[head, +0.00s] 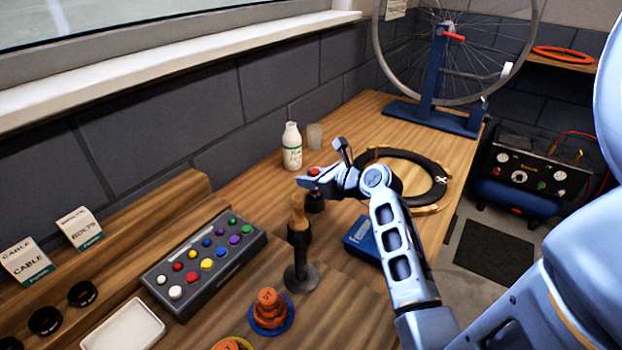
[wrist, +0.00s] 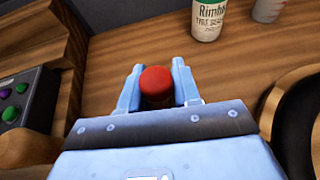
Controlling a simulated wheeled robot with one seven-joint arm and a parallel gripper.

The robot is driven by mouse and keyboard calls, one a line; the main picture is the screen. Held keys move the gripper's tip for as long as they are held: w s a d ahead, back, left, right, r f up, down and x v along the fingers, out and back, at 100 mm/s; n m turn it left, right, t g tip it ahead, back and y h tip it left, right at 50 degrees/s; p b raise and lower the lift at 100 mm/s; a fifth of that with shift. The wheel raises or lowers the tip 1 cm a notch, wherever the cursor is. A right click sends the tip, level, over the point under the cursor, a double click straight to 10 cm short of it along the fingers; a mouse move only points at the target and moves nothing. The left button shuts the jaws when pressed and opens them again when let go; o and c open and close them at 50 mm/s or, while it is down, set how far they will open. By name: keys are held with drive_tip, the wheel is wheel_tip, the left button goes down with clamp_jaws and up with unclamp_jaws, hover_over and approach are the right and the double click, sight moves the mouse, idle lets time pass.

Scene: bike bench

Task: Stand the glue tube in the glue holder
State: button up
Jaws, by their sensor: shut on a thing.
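My gripper (head: 308,182) is shut on an upright, red-capped item, which I take to be the glue tube (head: 314,172). In the wrist view its round red cap (wrist: 156,82) shows between the two fingers (wrist: 158,92); the fingers hide most of its body. A dark lower end shows below the gripper in the head view. Just left of and below the gripper is a black stand (head: 301,277) with a tan, handle-like piece at its top (head: 298,208). I cannot tell whether this stand is the glue holder; no other holder is clearly identifiable.
A white bottle (head: 292,147) and a translucent cup (head: 315,135) stand behind the gripper. A button box (head: 205,262) is at left, a blue box (head: 361,238) at right, a black ring (head: 437,185) further right. An orange stacked piece (head: 269,307) sits in front.

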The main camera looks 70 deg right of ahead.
drive_tip(key=shift+f+b, duration=0.35)
drive_tip(key=shift+f, duration=1.2)
idle(0.8)
drive_tip(key=o, duration=1.1)
drive_tip(key=v, duration=0.8)
drive_tip(key=shift+b, duration=0.3)
drive_tip(key=shift+w, duration=0.1)
